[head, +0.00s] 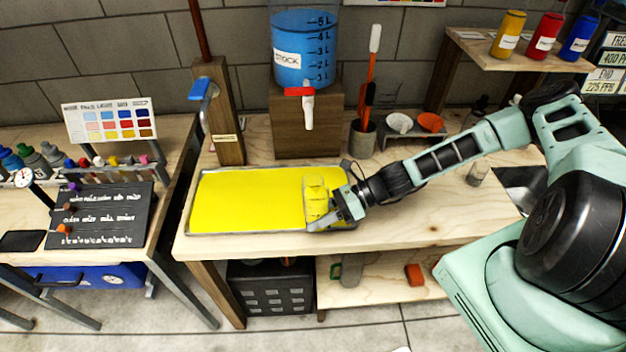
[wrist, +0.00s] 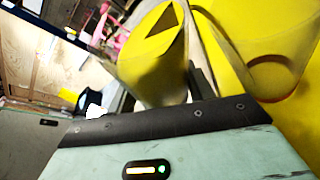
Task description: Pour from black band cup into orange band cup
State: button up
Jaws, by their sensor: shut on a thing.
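My gripper (head: 330,207) is low over the right end of a yellow tray (head: 240,232) on the wooden bench. It is shut on a cup (wrist: 155,75) that looks yellow in the wrist view, tilted in that picture; in the head view only a yellowish shape (head: 316,190) shows at the fingers. I cannot make out a black band on it. Another yellow rounded shape with an orange-brown curved edge (wrist: 270,60) is right beside it in the wrist view; I cannot tell whether this is the orange band cup.
A blue stock tank (head: 303,50) with a red-handled tap stands on a wooden block behind the tray. A tool holder (head: 362,138), a white bowl (head: 399,124) and an orange bowl (head: 431,121) stand at the back right. The bench front right of the tray is clear.

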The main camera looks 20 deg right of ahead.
aim_at(328, 200)
jog(key=shift+w+d+r+m+g+p, duration=0.1)
jog(key=shift+w+r+m+g+p, duration=0.15)
jog(key=shift+r, duration=0.3)
jog(key=shift+w+r+m+g+p, duration=0.15)
jog(key=shift+r+m, duration=0.1)
jog(key=shift+r, duration=0.3)
dwell(0.6)
jog(key=shift+s+r+m+g+y, duration=0.15)
jog(key=shift+r+m+g+y, duration=0.4)
jog(key=shift+r+m, duration=0.6)
dwell(3.2)
jog(key=shift+s+f+m+y+b, duration=0.1)
jog(key=shift+f+m+y+b, duration=0.15)
jog(key=shift+m+b, duration=0.45)
dwell(1.2)
